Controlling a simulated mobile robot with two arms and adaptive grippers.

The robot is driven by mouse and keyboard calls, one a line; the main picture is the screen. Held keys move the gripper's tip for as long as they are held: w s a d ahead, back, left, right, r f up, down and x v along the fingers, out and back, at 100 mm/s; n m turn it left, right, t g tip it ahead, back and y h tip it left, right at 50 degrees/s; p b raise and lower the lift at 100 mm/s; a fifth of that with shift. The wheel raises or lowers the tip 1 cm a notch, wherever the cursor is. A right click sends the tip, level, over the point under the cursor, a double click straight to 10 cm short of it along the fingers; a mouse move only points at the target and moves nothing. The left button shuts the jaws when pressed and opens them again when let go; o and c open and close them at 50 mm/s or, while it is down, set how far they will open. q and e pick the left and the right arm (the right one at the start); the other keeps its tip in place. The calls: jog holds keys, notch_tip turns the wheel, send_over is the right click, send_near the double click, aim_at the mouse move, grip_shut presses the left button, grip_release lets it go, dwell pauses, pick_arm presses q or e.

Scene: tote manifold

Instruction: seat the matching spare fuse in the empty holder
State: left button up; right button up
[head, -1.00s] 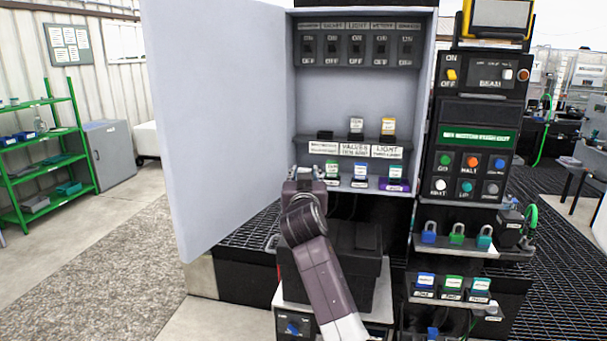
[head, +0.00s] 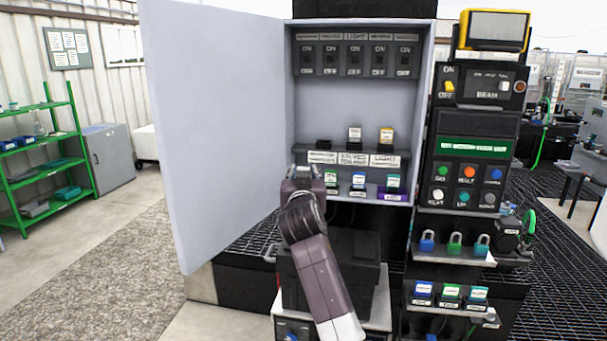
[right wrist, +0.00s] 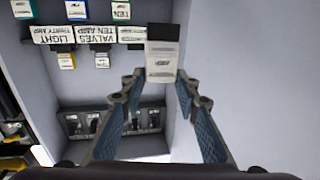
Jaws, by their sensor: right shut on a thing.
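My right gripper (right wrist: 160,80) is shut on a fuse (right wrist: 162,58) with a pale label and a dark end. My arm hides this fuse in the head view, where the gripper (head: 303,174) is before the cabinet's left side. An empty black holder (head: 324,145) is at the left of the upper shelf. To its right stand a white-topped fuse (head: 354,133) and a yellow-topped fuse (head: 386,136). The upside-down wrist view shows the yellow (right wrist: 66,60) and white (right wrist: 102,60) ones too. The held fuse looks apart from the shelf. My left gripper is out of view.
Green (head: 331,180), blue (head: 358,181) and teal-topped (head: 393,182) fuses stand on the lower shelf. The open cabinet door (head: 215,130) is at left. A row of switches (head: 356,58) sits above. A control panel (head: 478,130) and padlocks (head: 454,243) are at right.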

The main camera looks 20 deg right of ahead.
jog(key=shift+w+a+p+v, duration=0.1)
jog(key=shift+a+v, duration=0.15)
jog(key=shift+v, duration=1.1)
jog(key=shift+w+a+p+v, duration=0.1)
jog(key=shift+a+v, duration=0.15)
jog(key=shift+v, duration=1.05)
jog(key=shift+w+a+p+v, duration=0.1)
jog(key=shift+a+v, duration=0.15)
jog(key=shift+v, duration=1.1)
jog(key=shift+r, duration=0.1)
jog(key=shift+r+p, duration=1.8)
jog(key=shift+r, duration=4.15)
